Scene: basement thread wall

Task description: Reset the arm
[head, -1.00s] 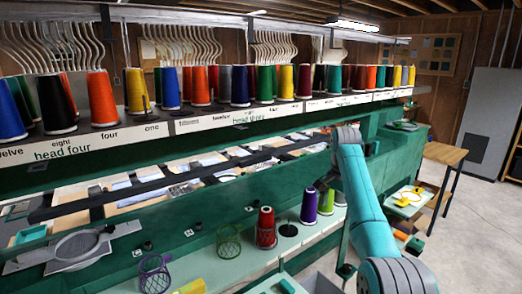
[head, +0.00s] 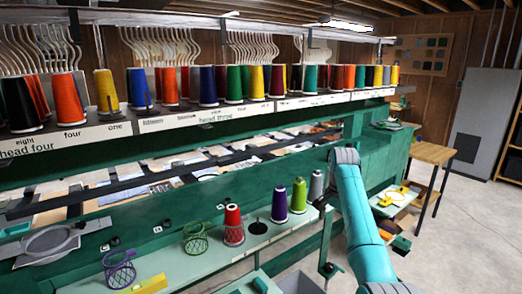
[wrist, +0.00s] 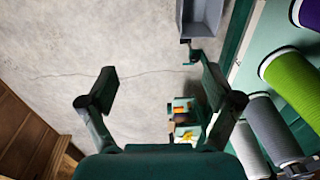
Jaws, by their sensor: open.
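My arm (head: 362,215) rises at the right of the head view, with its upper joint in front of the green machine. My gripper (wrist: 158,75) shows in the wrist view, its two dark fingers spread wide with nothing between them. It hangs over the concrete floor, to the left of the shelf with the spools. The head view does not show the fingers; they are hidden behind the arm or out of sight.
A pale green shelf (head: 190,262) bears a red spool (head: 233,222) in a wire basket, a purple spool (head: 280,206), a green spool (head: 299,196) and a grey spool (head: 316,186). A wooden table (head: 438,153) stands at right. Floor (head: 470,235) is open there.

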